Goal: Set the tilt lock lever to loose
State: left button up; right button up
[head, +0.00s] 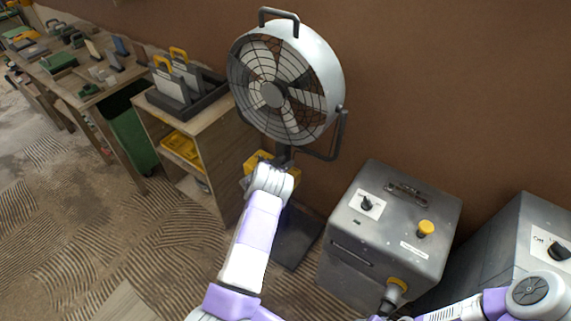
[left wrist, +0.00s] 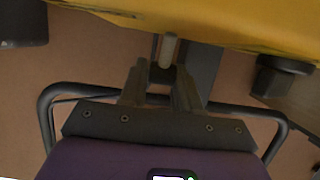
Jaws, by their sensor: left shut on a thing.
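The drum fan (head: 285,85) stands against the brown wall in the head view, its round head held in a dark yoke (head: 338,135) on a post. My left gripper (head: 270,163) is at the post just below the fan head, mostly hidden behind my own wrist. In the left wrist view, the left gripper (left wrist: 161,75) is closed around a small pale peg, which looks like the tilt lock lever (left wrist: 169,48). The lever's markings and setting cannot be read.
A yellow part (head: 256,158) sits beside my left wrist. A grey control box (head: 395,225) with a knob and yellow button stands to the right, with another grey cabinet (head: 500,245) beyond. A wooden shelf unit (head: 215,135) stands left. Rippled floor (head: 130,230) lies open at lower left.

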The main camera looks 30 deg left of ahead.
pick_arm(q)
jog(key=s+t+b, duration=0.1)
jog(key=b, duration=0.1)
jog(key=s+t+b, duration=0.1)
jog(key=t+b, duration=0.1)
jog(key=b, duration=0.1)
jog(key=s+t+b, duration=0.1)
jog(key=t+b, duration=0.1)
jog(key=b, duration=0.1)
jog(key=shift+a+f, duration=0.2)
jog(key=shift+s+t, duration=0.15)
jog(key=shift+t, duration=0.45)
jog(key=shift+s+t+b, duration=0.35)
jog(key=shift+t+b, duration=0.1)
jog(key=shift+t, duration=0.25)
jog(key=shift+s+t, duration=0.4)
jog(key=shift+t, duration=0.5)
jog(key=shift+h, duration=0.4)
jog(key=o, duration=1)
